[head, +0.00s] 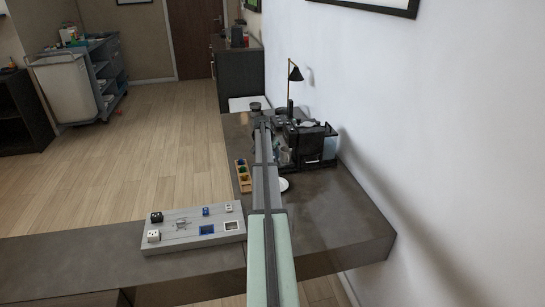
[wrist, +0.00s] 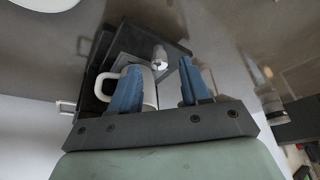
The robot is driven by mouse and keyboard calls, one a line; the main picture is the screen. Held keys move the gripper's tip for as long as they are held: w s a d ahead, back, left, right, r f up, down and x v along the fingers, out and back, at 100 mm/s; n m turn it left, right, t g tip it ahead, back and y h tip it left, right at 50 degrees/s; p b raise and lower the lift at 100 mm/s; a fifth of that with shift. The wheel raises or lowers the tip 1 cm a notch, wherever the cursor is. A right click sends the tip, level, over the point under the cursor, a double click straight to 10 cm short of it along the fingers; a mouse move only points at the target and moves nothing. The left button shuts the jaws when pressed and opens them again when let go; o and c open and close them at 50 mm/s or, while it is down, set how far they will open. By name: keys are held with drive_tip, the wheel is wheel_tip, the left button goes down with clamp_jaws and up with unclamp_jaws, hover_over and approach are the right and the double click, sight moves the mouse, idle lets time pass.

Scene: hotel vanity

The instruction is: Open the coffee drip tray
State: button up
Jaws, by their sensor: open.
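The dark coffee machine (head: 308,145) stands on the counter by the wall in the head view, partly behind my arm. In the wrist view its dark body (wrist: 104,50) is close ahead of my gripper (wrist: 159,66), with a pale cylindrical part (wrist: 160,58) showing near the fingertips. My blue fingers are spread apart, with nothing clearly held. A white mug (wrist: 149,88) with its handle to the left shows behind and beside the left finger; I cannot tell whether they touch. I cannot clearly make out the drip tray. My arm hides the fingers in the head view.
A white saucer (head: 284,185) lies on the counter right of my arm. A wooden pod holder (head: 242,172) is to its left. A black lamp (head: 294,75) rises behind the machine. A grey board with sockets (head: 193,228) sits nearer. The right counter front (head: 345,220) is clear.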

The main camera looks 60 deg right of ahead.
drive_tip(key=shift+x, duration=1.1)
clamp_jaws()
